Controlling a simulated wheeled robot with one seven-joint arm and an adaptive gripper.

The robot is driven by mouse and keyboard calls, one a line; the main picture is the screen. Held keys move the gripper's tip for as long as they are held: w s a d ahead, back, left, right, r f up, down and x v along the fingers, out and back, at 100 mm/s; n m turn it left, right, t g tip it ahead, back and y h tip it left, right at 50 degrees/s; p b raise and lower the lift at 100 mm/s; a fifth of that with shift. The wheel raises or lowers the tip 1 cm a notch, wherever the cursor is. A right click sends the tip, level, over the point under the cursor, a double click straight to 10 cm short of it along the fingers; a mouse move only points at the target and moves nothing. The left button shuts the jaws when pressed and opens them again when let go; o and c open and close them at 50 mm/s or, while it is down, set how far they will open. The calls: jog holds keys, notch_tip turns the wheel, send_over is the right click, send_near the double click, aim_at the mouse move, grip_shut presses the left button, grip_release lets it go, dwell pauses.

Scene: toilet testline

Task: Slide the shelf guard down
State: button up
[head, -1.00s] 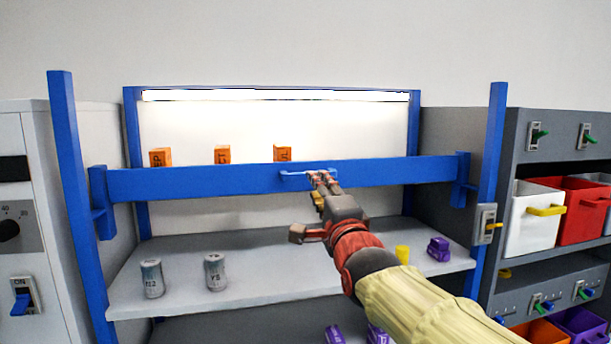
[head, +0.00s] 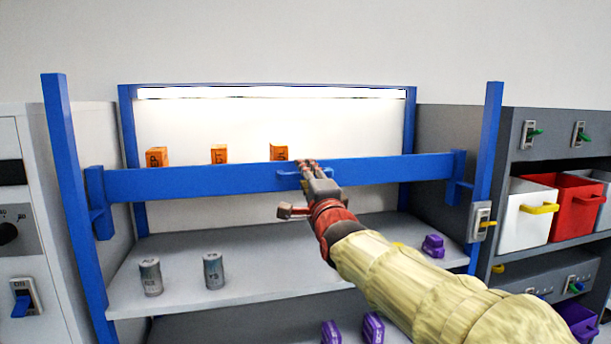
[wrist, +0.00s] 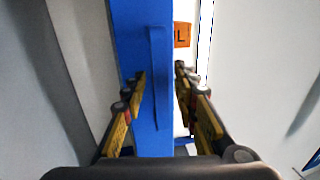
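The shelf guard (head: 220,181) is a blue horizontal bar across the front of the shelf unit, held between two blue uprights above the middle shelf. Its thin blue handle (head: 287,181) sits near the bar's middle. My gripper (head: 306,165) is at the guard beside this handle. In the wrist view my gripper (wrist: 161,75) has its fingers apart, with the handle (wrist: 157,80) between them in the picture. The left finger overlaps the blue bar (wrist: 128,40) and the right finger is at its other edge. I cannot tell whether either finger touches the handle.
Orange boxes (head: 219,154) stand behind the guard. Two grey cans (head: 213,271) and a purple item (head: 433,246) are on the middle shelf (head: 180,300). Purple items (head: 373,327) lie below. A grey rack with white (head: 525,218) and red bins (head: 577,207) stands right.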

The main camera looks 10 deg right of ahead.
jog(key=shift+c, duration=1)
grip_shut()
